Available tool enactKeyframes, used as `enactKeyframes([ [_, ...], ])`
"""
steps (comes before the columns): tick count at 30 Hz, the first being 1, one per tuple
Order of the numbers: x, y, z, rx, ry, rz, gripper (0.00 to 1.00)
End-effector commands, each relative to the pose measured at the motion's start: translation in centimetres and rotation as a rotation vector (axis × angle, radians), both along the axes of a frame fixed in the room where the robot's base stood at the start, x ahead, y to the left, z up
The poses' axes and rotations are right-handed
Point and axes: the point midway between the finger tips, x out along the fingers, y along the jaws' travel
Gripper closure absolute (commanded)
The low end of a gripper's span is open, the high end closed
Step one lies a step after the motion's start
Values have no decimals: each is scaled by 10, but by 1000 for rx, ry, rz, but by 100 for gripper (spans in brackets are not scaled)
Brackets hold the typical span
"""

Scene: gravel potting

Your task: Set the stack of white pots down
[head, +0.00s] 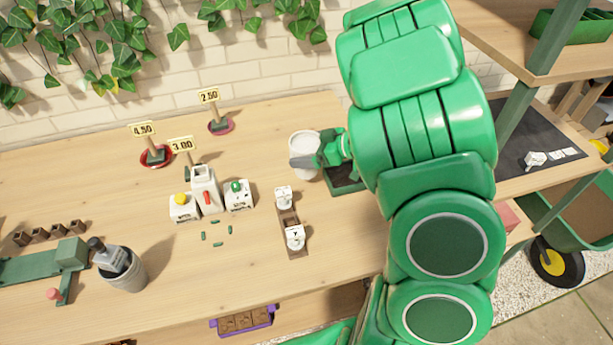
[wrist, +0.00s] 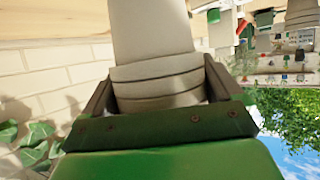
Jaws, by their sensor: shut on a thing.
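A stack of white pots (head: 304,139) is in my gripper (head: 305,161) near the back of the wooden bench, in the middle of the head view. In the wrist view, the stack (wrist: 155,40) fills the space between the two fingers of my gripper (wrist: 160,92), with its stepped rims between them. My gripper is shut on it. In the head view the fingers cover the stack's lower front. I cannot tell whether its base touches the bench.
A dark green tray (head: 344,187) lies just right of the stack, partly behind my arm. A brown holder (head: 288,217) with small white pieces stands in front. White dispensers (head: 205,190) and price signs (head: 182,145) stand left. Bare bench (head: 262,145) lies between the signs and stack.

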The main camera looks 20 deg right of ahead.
Motion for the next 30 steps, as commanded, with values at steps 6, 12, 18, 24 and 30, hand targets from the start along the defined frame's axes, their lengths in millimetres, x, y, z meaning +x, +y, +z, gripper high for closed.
enactKeyframes([
  [6,0,0,-24,3,3,-1,43],
  [12,1,0,-33,-1,1,-1,43],
  [18,0,0,-41,-1,1,-2,43],
  [24,0,0,-60,0,4,-2,43],
  [30,0,0,-69,-2,1,-1,43],
])
